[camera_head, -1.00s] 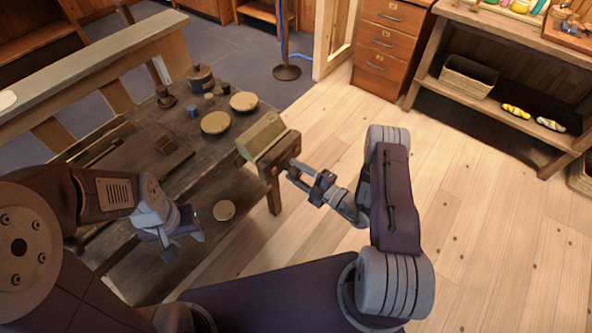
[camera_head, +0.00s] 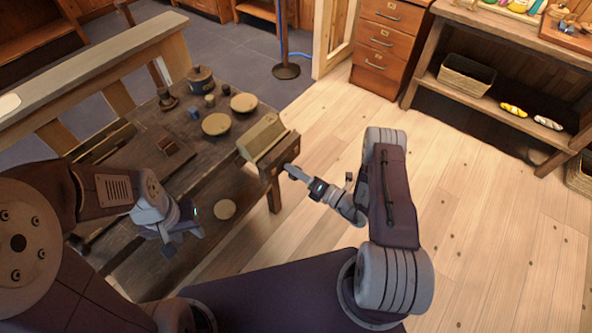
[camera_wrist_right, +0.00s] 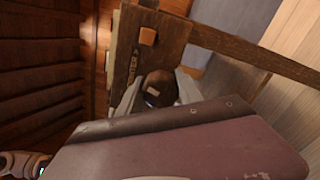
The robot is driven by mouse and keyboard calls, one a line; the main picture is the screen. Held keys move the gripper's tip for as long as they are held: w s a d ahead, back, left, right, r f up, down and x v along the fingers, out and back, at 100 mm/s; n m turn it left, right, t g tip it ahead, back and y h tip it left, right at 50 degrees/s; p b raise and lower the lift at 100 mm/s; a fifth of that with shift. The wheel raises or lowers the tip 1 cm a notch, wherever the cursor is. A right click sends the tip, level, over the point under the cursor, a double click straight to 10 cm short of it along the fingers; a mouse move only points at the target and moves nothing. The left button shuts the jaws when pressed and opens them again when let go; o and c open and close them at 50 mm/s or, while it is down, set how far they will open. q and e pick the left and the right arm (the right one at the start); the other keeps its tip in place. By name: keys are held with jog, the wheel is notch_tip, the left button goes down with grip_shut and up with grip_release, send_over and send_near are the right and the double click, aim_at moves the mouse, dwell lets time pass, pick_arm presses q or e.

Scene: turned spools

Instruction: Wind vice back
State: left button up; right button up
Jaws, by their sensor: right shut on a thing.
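The vice (camera_head: 262,140) is at the right end of the workbench, with a pale block-like top and a dark wooden front jaw (camera_wrist_right: 135,58). My right gripper (camera_head: 290,170) reaches the vice's front face. In the right wrist view its two fingers (camera_wrist_right: 157,94) stand on either side of a dark round vice knob (camera_wrist_right: 158,82), shut on it. A small pale mark shows on the knob.
The workbench (camera_head: 150,135) carries round wooden discs (camera_head: 216,124), a dark lidded pot (camera_head: 201,78) and small blocks. Another disc (camera_head: 224,209) lies lower, near my left gripper. Clear wooden floor (camera_head: 480,220) lies right of the bench. A drawer cabinet (camera_head: 388,50) stands behind.

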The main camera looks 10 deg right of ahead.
jog(key=n, duration=0.2)
jog(key=n+p, duration=0.1)
jog(key=n, duration=0.2)
jog(key=shift+a+r+n, duration=0.1)
jog(key=shift+r+n, duration=0.1)
jog(key=shift+n, duration=0.1)
jog(key=n+p, duration=0.1)
jog(key=n, duration=0.3)
jog(key=shift+n, duration=0.3)
jog(key=n+p, duration=0.1)
jog(key=n, duration=0.4)
jog(key=shift+s+a, duration=0.1)
jog(key=shift+a, duration=0.05)
jog(key=n+p, duration=0.1)
jog(key=n, duration=0.3)
jog(key=shift+n, duration=0.5)
jog(key=o, duration=1.4)
jog(key=shift+a+f, duration=0.15)
